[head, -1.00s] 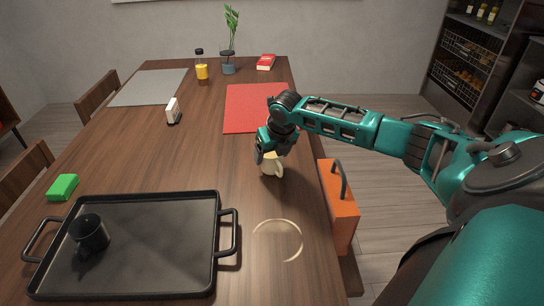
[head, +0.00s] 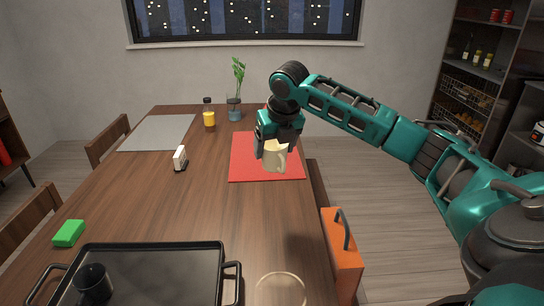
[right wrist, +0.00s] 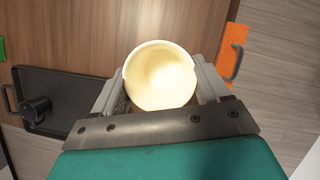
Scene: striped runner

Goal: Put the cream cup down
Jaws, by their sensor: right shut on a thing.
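The cream cup (head: 275,157) is held upright in my right gripper (head: 273,145), which is shut on it. It is raised above the table, with a dark shadow on the wood nearer to me. In the right wrist view the cup (right wrist: 160,75) sits between the two fingers, its open mouth toward the camera and its inside empty. Bare wood shows around it there. A pale ring (head: 280,274) is marked on the table (head: 215,215) at the front, right of the tray. My left gripper is not in view.
A black tray (head: 150,247) with a dark mug (head: 93,282) is at front left. An orange box (head: 342,255) with a handle stands at the right edge. A red mat (head: 245,170), white-and-black object (head: 180,158) and green block (head: 69,233) are on the table. Wood between is clear.

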